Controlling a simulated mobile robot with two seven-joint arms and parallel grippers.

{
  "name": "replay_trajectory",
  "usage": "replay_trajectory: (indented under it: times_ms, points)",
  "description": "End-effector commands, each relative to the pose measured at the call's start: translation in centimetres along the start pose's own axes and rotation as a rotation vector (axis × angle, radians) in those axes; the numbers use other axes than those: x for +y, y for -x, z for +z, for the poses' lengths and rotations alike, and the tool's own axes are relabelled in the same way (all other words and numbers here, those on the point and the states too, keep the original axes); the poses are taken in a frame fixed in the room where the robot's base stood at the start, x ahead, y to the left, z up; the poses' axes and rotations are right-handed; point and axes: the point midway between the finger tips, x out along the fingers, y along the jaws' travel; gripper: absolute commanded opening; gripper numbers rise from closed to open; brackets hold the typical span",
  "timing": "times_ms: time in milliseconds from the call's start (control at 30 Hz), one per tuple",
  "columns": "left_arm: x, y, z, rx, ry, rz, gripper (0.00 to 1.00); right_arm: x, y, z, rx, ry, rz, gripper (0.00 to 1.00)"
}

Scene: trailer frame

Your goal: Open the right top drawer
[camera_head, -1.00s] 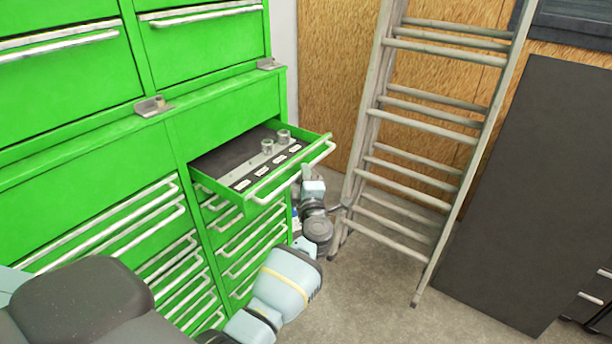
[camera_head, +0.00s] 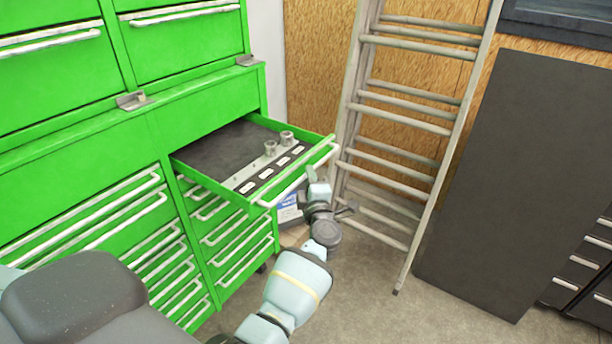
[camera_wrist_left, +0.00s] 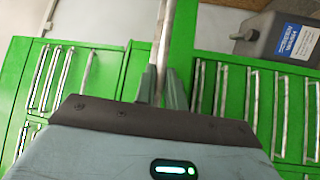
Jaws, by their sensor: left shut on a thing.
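The right top drawer (camera_head: 214,160) of the green cabinet is pulled out, with a dark liner and two small metal sockets (camera_head: 278,143) inside. A long silver handle (camera_head: 287,187) runs along its front. My left gripper (camera_head: 317,184) is at the right part of this handle. In the left wrist view the handle bar (camera_wrist_left: 162,48) runs between the two fingers of my left gripper (camera_wrist_left: 161,86), which is shut on it. In the head view the fingers are partly hard to make out. My right gripper is not in view.
A ladder (camera_head: 404,125) leans on the wooden wall just right of the drawer, close to my left wrist. Several closed drawers (camera_head: 222,222) lie below. A grey box with a blue label (camera_wrist_left: 285,38) stands beyond the cabinet. Floor (camera_head: 370,300) is bare at the lower right.

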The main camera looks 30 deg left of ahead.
Motion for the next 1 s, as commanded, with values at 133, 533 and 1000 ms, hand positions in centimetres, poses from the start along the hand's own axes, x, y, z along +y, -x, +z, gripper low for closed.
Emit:
replay_trajectory:
  times_ms: [133, 533, 1000]
  points:
    - [-0.08, 0.39, 0.37, -0.002, 0.0, -0.003, 0.0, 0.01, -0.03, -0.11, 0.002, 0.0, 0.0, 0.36]
    - [-0.07, 0.49, 0.47, -0.002, -0.001, -0.003, 0.0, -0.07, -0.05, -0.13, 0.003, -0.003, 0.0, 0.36]
    - [0.07, 0.41, 0.42, -0.001, 0.0, -0.001, 0.33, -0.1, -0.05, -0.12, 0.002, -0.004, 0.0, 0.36]
